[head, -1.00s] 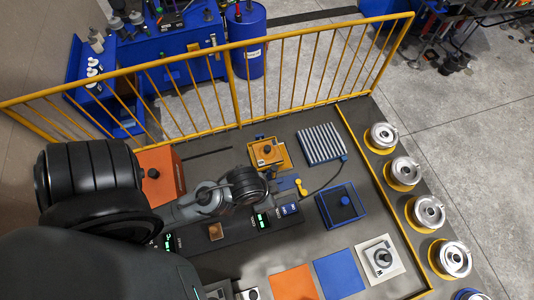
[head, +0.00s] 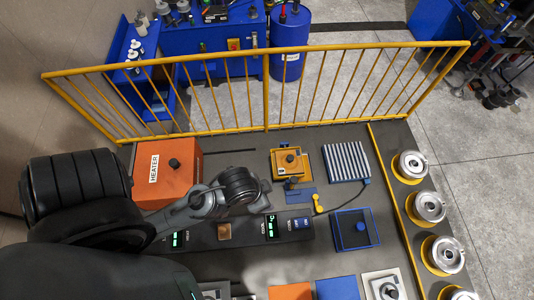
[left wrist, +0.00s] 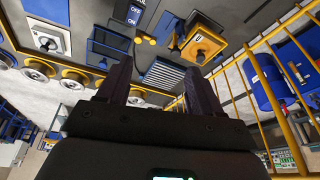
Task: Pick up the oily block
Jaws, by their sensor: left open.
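No block in view is clearly marked as oily. A small brown block (head: 224,231) lies on the dark panel strip in the head view, just below my left forearm. An orange-yellow block with a dark knob (head: 290,160) sits in a yellow tray (head: 305,160); the block also shows in the left wrist view (left wrist: 204,46). My left gripper (left wrist: 158,82) is open, with nothing between its two dark fingers. Its fingertips cannot be made out in the head view. The right gripper is not in view.
An orange heater box (head: 180,183) stands behind my left arm. A ridged grey rack (head: 346,162), a blue tray (head: 341,241) and two green-lit meters (head: 270,228) share the table. A yellow railing (head: 265,105) runs along the back; silver round pots (head: 429,206) line the right.

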